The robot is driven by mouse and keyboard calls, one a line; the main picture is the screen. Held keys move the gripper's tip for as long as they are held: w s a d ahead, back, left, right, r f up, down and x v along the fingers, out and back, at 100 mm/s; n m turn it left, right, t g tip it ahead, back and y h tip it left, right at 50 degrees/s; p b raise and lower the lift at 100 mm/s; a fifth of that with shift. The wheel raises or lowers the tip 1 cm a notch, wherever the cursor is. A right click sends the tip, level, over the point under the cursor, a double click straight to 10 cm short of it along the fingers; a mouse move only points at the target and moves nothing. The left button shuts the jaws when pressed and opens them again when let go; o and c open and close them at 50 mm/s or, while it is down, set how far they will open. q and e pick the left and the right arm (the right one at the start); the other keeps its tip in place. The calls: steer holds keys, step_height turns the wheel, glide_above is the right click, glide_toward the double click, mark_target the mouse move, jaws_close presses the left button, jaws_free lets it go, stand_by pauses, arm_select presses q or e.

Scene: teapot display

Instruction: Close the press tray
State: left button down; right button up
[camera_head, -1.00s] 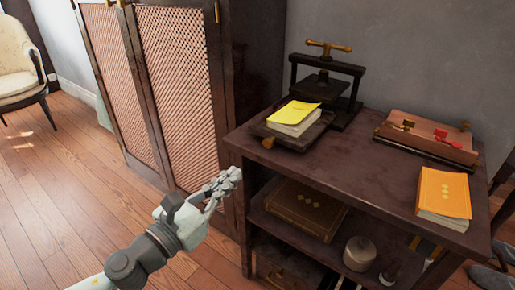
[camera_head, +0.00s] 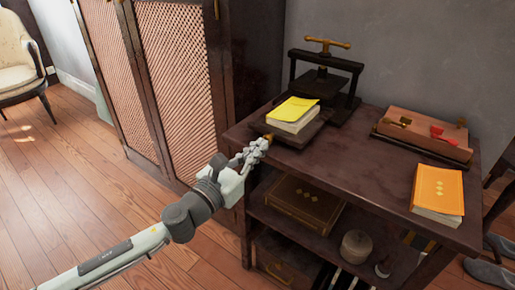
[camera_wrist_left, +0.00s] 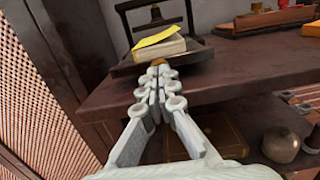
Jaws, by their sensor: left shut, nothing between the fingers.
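The book press (camera_head: 330,72) stands at the back of the table, a black frame with a brass handle on top. Its dark tray (camera_head: 302,138) sticks out toward the front left, with a yellow-covered book (camera_head: 293,118) lying on it. My left gripper (camera_head: 264,143) is shut and empty, its fingertips at the tray's front edge by the small brass knob. In the left wrist view the fingertips (camera_wrist_left: 160,68) are just in front of the tray (camera_wrist_left: 178,62) and hide part of the knob (camera_wrist_left: 158,62). I cannot tell whether they touch. My right gripper is not in view.
The dark table (camera_head: 365,180) has an orange book (camera_head: 437,193) at its right and a brown wooden case (camera_head: 424,135) behind. The lower shelf holds a brown book (camera_head: 304,203) and a round pot (camera_head: 356,246). A lattice-door cabinet (camera_head: 175,85) stands at left.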

mark_target(276, 132)
arm_select(q)
steer(key=x, duration=0.7)
steer(key=shift+w+d+f+p, duration=0.2)
steer(key=shift+w+d+p, duration=0.1)
steer(key=shift+p, duration=0.1)
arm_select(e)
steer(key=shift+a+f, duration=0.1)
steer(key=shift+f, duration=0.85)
arm_select(q)
steer(key=shift+a, duration=0.1)
